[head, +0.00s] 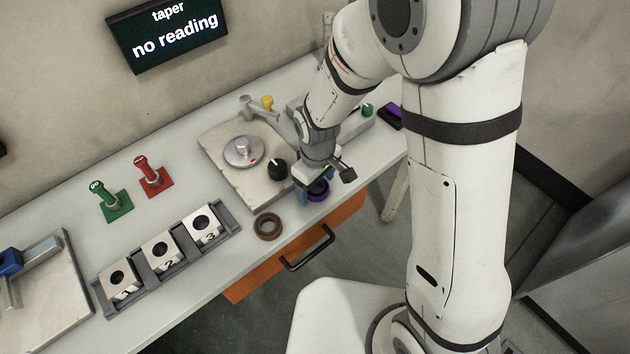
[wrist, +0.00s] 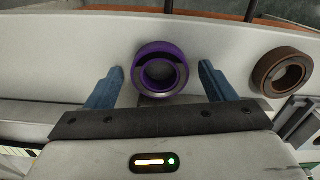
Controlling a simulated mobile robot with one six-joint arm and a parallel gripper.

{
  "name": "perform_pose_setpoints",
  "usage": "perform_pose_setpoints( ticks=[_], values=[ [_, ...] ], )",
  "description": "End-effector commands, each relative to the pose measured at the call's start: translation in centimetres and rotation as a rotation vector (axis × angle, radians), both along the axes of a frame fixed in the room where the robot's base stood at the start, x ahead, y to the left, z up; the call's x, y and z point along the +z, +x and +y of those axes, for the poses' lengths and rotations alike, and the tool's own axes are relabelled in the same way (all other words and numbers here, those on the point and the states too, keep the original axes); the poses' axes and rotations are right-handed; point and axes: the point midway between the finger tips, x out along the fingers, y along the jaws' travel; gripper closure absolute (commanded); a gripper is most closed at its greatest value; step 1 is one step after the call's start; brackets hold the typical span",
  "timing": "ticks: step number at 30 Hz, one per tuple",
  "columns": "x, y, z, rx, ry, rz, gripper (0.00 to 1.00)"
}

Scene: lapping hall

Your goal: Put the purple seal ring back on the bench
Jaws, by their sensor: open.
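The purple seal ring (head: 318,190) lies near the front edge of the bench (head: 215,270), to the right of a brown ring (head: 268,226). My gripper (head: 312,193) is over it and partly hides it in the head view. In the wrist view, the purple seal ring (wrist: 160,69) sits between the two blue fingers of my gripper (wrist: 160,72), with a gap on each side. The gripper is open and holds nothing. The ring appears to rest on the bench top, though its exact height relative to the fingertips is hard to tell.
The brown ring (wrist: 283,72) is beside the right finger in the wrist view. A plate with a round dial and black knob (head: 278,169) stands behind. An orange drawer with a dark handle (head: 307,248) is under the front edge. Numbered blocks (head: 163,256) sit left.

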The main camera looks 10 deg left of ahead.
Motion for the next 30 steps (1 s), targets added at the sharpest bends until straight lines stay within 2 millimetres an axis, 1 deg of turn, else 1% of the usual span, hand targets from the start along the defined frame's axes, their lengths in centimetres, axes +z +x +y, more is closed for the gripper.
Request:
perform_pose_setpoints(
  ticks=[4,8,11,18,21,24,30],
  values=[
    [0.2,0.0,0.0,0.000,0.000,0.000,0.23],
    [1.3,0.1,0.1,0.001,0.002,-0.002,0.23],
    [3.2,0.1,0.1,0.001,0.004,-0.006,0.23],
    [8.5,0.1,0.1,0.001,0.004,-0.005,0.23],
    [10.2,0.0,0.1,0.001,0.002,-0.002,0.23],
    [11.4,0.0,0.1,0.001,0.002,-0.002,0.23],
    [12.3,-0.1,0.0,0.002,0.000,0.000,0.23]
  ],
)
